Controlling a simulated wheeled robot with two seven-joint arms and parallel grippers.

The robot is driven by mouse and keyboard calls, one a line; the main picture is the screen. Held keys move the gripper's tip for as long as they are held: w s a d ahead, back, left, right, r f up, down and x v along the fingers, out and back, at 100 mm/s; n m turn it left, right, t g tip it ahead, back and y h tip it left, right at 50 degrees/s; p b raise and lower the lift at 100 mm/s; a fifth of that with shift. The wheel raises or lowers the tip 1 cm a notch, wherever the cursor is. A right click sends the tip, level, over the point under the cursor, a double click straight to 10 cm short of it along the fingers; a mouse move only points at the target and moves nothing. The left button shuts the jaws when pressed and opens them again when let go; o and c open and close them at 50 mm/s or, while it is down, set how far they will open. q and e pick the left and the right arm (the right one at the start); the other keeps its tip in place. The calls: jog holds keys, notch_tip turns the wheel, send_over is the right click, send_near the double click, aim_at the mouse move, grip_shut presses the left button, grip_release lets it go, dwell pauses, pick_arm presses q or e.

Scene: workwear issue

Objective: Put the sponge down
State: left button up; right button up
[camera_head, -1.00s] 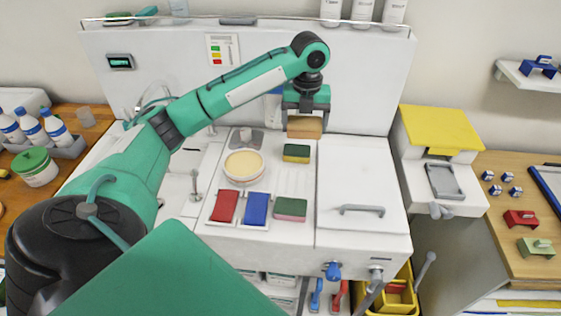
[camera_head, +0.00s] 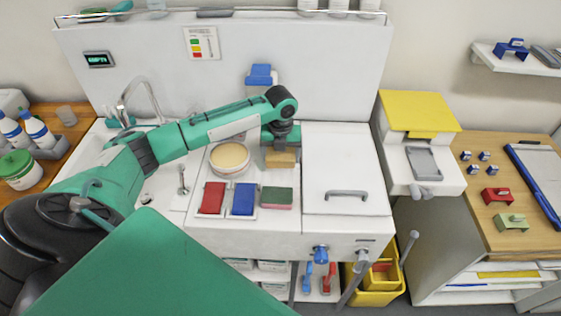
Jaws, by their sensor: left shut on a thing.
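A tan sponge (camera_head: 281,159) is held below my left gripper (camera_head: 281,147), which is shut on it. The gripper points down over the white counter, behind the green and pink sponge (camera_head: 277,198) and to the right of a round tan pad in a white dish (camera_head: 230,157). I cannot tell whether the held sponge touches the surface beneath it. The yellow and green sponge seen earlier near this spot is hidden now. My right gripper is not in view.
A red pad (camera_head: 211,198) and a blue pad (camera_head: 242,199) lie at the counter's front. A white lid with a grey handle (camera_head: 346,194) is to the right. A faucet (camera_head: 140,95) stands at the left. The back panel rises close behind.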

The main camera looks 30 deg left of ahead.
aim_at(281, 161)
pick_arm(q)
notch_tip(281, 161, down, 3)
jog(key=shift+f+p, duration=0.2)
jog(key=shift+p, duration=0.25)
jog(key=shift+f, duration=0.35)
jog(key=shift+f, duration=0.15)
jog(key=o, duration=0.9)
jog(key=shift+r, duration=0.6)
notch_tip(281, 161, up, 10)
jog(key=b, duration=0.2)
jog(key=shift+r+b, duration=0.25)
jog(key=shift+b, duration=0.15)
jog(key=shift+r, duration=0.35)
jog(key=shift+s+f, duration=0.1)
